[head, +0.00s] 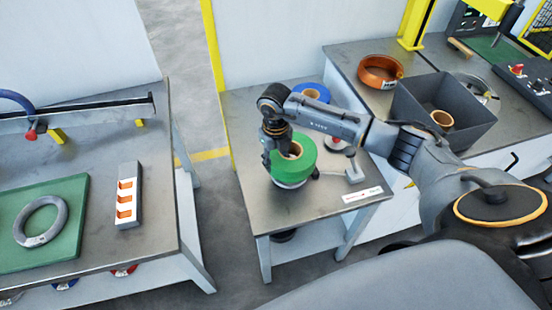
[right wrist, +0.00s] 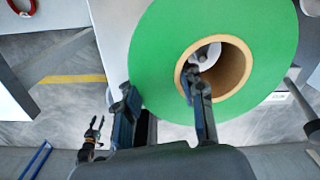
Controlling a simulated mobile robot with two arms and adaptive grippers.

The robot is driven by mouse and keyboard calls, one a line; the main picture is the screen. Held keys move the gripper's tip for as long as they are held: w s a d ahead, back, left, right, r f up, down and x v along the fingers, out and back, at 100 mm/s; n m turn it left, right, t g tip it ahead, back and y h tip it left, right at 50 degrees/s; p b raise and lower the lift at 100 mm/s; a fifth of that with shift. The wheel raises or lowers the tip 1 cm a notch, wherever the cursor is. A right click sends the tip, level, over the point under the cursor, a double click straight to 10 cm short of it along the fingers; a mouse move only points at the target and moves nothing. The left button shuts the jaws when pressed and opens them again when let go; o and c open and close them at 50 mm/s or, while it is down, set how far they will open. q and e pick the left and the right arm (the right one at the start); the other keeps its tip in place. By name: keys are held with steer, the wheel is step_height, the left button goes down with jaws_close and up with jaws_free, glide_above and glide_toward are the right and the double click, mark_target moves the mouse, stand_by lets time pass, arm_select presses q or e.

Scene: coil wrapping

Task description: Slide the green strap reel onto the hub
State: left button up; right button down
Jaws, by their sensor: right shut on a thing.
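The green strap reel (head: 306,162) with its tan cardboard core is on or just above the middle table in the head view. My right gripper (head: 281,156) is shut on its left side. In the right wrist view the green reel (right wrist: 155,60) fills the upper middle. One finger of the right gripper (right wrist: 160,95) is inside the core and the other is outside the rim. A pale round part, possibly the hub (right wrist: 207,52), shows through the core. A silvery disc edge (head: 291,185) shows under the reel. I cannot tell whether the reel touches it.
A blue reel (head: 313,92) stands behind on the middle table (head: 270,218), partly hidden by my arm. An orange reel (head: 380,70) and dark bin (head: 468,112) are on the right bench. A grey ring (head: 42,222) lies left.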

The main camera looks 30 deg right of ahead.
steer(key=shift+w+f+b, duration=0.1)
steer(key=shift+f+b, duration=1.55)
steer(key=shift+f, duration=0.35)
steer(key=c, duration=1)
jaws_free()
steer(key=shift+o, duration=1.4)
steer(key=shift+r, duration=0.1)
steer(key=r, duration=1.2)
steer(key=shift+a, duration=0.2)
